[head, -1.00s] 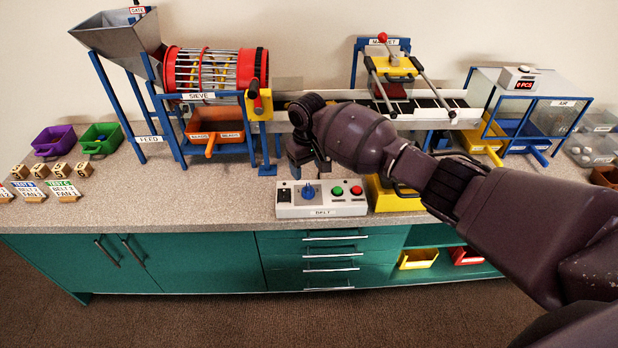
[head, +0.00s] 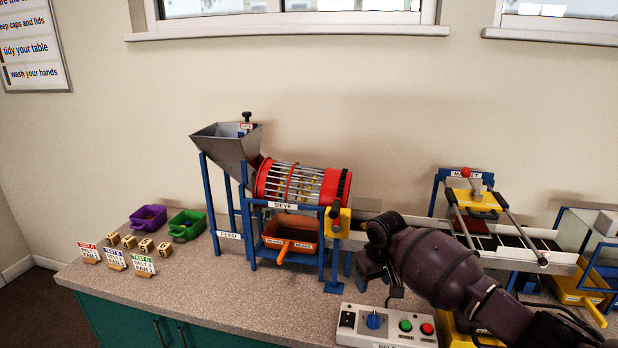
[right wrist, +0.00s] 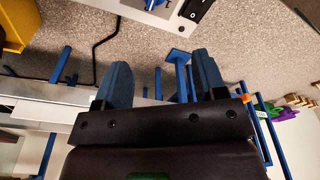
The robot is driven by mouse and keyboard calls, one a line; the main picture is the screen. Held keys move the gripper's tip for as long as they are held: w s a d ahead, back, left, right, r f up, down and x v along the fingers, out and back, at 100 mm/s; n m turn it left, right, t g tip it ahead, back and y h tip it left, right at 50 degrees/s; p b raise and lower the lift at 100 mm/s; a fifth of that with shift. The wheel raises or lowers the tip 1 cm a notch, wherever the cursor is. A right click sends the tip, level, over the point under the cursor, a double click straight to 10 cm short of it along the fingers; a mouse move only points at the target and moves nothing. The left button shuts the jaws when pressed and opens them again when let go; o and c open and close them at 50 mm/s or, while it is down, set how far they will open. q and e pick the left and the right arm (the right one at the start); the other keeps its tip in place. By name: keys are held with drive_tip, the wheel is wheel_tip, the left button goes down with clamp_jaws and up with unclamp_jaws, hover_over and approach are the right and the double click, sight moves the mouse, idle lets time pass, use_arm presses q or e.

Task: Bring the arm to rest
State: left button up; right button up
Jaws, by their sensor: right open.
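My right arm comes in from the lower right of the head view. Its gripper (head: 370,268) hangs over the worktop, between the sieve stand and the belt control box (head: 388,326). In the right wrist view the two blue fingers of the gripper (right wrist: 160,78) are apart, with nothing between them but worktop and blue frame parts beyond. The control box, with a blue knob and green and red buttons, also shows at the top of the right wrist view (right wrist: 160,8). My left gripper is in neither view.
The red sieve drum (head: 300,185) and grey hopper (head: 228,148) stand left of the gripper. The magnet frame (head: 480,200) is to the right. Purple (head: 148,217) and green (head: 187,224) bins and test cards (head: 115,259) sit at the left.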

drive_tip(key=w+a+r+n+t+y, duration=0.2)
drive_tip(key=a+r+n+t+y, duration=0.15)
drive_tip(key=a+r+t, duration=0.45)
drive_tip(key=s+d+f+m+h, duration=0.1)
drive_tip(key=s+d+f, duration=0.4)
drive_tip(key=s, duration=0.9)
drive_tip(key=s+d+f+m+t+h, duration=0.1)
drive_tip(key=s+d+f+m, duration=0.2)
drive_tip(key=s+f, duration=0.7)
drive_tip(key=s+d+f+m+h, duration=0.2)
drive_tip(key=s+d+f, duration=0.5)
drive_tip(key=s, duration=1.1)
drive_tip(key=shift+d+f, duration=0.3)
drive_tip(key=shift+d, duration=0.2)
